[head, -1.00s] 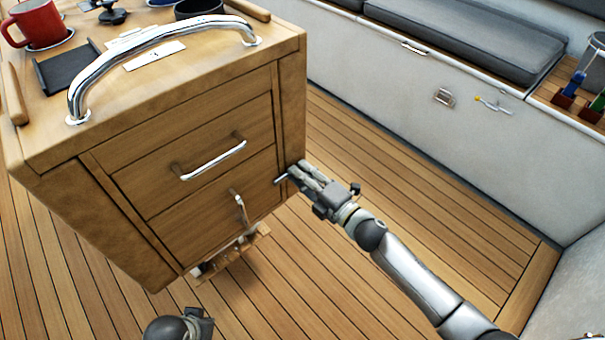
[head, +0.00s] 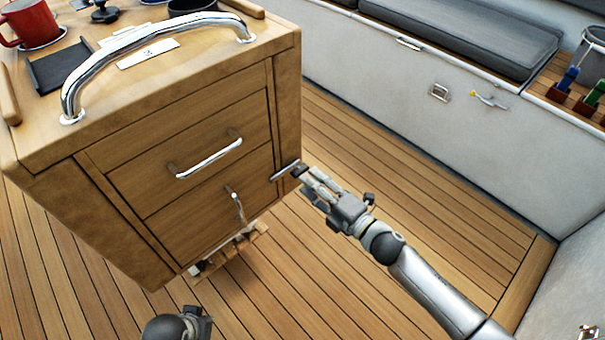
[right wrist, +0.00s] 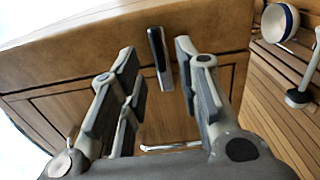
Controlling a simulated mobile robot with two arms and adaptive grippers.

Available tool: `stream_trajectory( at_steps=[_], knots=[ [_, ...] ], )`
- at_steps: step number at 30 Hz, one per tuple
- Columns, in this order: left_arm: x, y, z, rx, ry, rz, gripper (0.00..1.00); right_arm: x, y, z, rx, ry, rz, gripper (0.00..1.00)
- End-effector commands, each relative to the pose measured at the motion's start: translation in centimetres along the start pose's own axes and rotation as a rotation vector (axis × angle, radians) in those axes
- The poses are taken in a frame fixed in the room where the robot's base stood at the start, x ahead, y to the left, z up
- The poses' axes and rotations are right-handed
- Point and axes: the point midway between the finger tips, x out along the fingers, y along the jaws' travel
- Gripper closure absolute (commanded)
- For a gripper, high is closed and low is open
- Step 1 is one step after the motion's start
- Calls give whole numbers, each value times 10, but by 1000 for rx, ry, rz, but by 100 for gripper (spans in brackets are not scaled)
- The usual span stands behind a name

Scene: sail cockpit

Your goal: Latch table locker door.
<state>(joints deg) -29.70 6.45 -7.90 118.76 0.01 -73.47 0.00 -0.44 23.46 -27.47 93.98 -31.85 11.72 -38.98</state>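The wooden table locker (head: 95,240) stands at the left in the head view. Its front has an upper panel with a silver bar handle (head: 208,160) and a lower panel with a small upright metal lever (head: 238,207). A short metal latch handle (head: 283,172) sticks out by the locker's right front edge; it also shows in the right wrist view (right wrist: 160,60). My right gripper (head: 304,180) is at that handle, fingers apart. In the wrist view the handle lies between the fingertips, with gaps on both sides. My left gripper (head: 200,322) is low at the bottom edge, fingers unclear.
The tabletop carries a curved chrome rail (head: 150,45), a red mug (head: 28,25) and a dark tray (head: 58,68). A white bench (head: 400,95) with a grey cushion (head: 460,40) runs along the back right. The plank floor (head: 420,190) between is clear.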

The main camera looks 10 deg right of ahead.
Motion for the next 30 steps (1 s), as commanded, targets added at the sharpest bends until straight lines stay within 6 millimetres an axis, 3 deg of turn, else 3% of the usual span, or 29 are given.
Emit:
stream_trajectory(
  at_steps=[6, 12, 30],
  knots=[
    [0, 0, 0, -1, 0, 0, 100, -40, -1, 0, 1, -1, -2, 69],
    [0, 0, 0, -1, 0, 1, 100, -60, -1, 0, -1, -1, -1, 69],
    [0, 0, 0, -1, 0, 1, 100, -66, 0, 0, -1, -1, -1, 69]
  ],
)
